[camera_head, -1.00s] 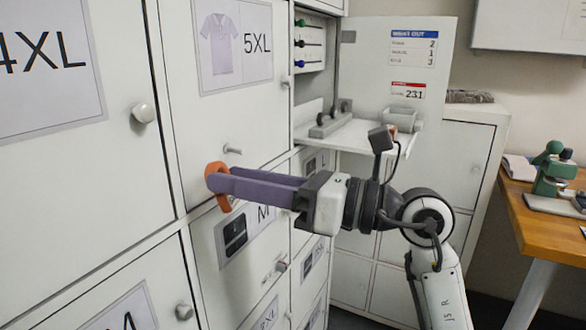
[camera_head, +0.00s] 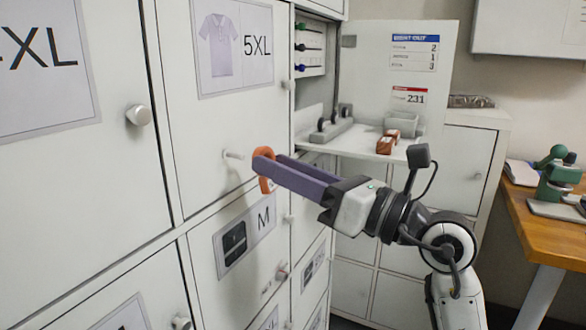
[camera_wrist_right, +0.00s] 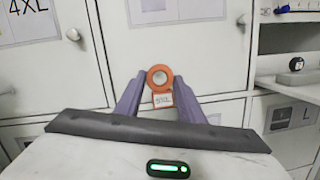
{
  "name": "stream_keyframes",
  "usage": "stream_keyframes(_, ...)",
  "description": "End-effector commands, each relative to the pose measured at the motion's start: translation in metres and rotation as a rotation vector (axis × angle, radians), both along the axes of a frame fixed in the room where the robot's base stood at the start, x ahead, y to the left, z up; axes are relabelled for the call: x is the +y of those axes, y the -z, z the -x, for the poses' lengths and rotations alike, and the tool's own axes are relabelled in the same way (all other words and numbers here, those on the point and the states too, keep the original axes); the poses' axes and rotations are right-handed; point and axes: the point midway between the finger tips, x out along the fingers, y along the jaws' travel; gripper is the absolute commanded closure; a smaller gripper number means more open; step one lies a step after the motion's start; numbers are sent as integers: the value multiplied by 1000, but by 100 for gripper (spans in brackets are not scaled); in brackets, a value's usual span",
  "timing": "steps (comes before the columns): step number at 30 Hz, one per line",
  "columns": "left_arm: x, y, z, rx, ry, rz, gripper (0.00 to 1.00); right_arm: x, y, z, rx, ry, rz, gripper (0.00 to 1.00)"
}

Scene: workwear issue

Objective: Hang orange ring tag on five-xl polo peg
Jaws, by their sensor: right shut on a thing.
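The orange ring tag (camera_head: 264,168) is held at the fingertips of my right gripper (camera_head: 272,165), which is shut on it. In the right wrist view the tag (camera_wrist_right: 160,78) shows its round hole and a small label below, between the two purple fingers. The five-xl polo door (camera_head: 215,130) carries a polo picture and "5XL". Its peg (camera_head: 233,155) sticks out low on the door, bare, just left of the tag in the head view. The tag and peg look apart there. My left gripper is not in view.
A 4XL door with a round knob (camera_head: 139,115) is at the left. An M door (camera_head: 245,232) is below. An open shelf (camera_head: 365,140) at the right holds an orange-brown item (camera_head: 387,141) and a grey block. A wooden table (camera_head: 550,225) stands far right.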

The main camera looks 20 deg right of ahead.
Motion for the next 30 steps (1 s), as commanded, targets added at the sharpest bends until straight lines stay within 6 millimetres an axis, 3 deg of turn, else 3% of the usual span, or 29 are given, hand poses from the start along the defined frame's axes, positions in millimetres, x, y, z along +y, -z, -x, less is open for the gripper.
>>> stream_keyframes(30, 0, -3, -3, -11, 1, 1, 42, 35, 7, -44, 0, -1, 1, 86)
